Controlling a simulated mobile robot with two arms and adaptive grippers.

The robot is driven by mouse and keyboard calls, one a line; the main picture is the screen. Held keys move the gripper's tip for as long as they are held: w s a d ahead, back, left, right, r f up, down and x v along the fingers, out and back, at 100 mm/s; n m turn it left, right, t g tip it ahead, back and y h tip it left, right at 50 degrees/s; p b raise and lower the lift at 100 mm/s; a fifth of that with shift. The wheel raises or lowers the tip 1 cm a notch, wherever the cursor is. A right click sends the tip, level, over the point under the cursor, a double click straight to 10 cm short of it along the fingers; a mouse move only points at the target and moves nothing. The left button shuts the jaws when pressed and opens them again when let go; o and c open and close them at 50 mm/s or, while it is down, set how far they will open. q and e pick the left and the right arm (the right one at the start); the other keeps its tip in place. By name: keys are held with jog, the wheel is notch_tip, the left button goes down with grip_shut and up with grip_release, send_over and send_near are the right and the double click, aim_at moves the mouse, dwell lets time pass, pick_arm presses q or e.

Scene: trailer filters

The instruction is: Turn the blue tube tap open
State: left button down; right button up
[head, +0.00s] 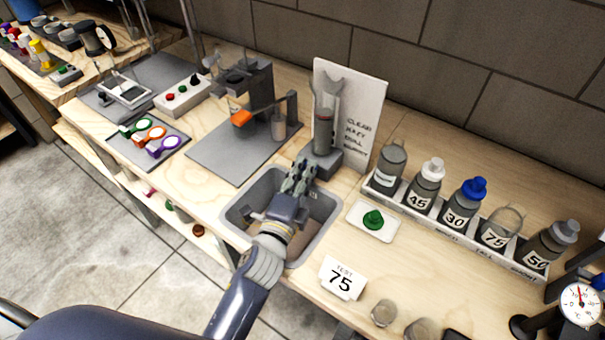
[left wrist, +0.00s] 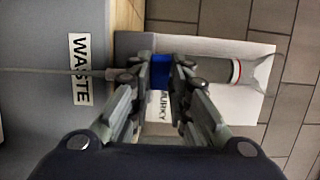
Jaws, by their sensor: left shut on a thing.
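The clear tube (head: 325,112) stands upright in its dark holder in front of a white card with words on it. In the left wrist view the tube (left wrist: 212,70) lies across the picture, with a red ring near its flared end. My left gripper (head: 305,167) is over the sink at the foot of the tube. In the left wrist view its fingers (left wrist: 161,76) are shut on the blue tap (left wrist: 161,72), which shows between the fingertips. The tap is hidden behind the gripper in the head view. How far it is turned cannot be told. My right gripper is not in view.
The grey sink (head: 236,213) lies below my gripper. A "WASTE" label (left wrist: 80,69) shows beside the tap.

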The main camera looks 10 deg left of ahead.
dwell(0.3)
pick_arm(q)
jog(key=c, duration=1.5)
grip_release()
jog(key=s, duration=0.4)
jog(key=s+a, duration=0.1)
jog(key=s, duration=0.7)
jog(key=shift+a, duration=0.2)
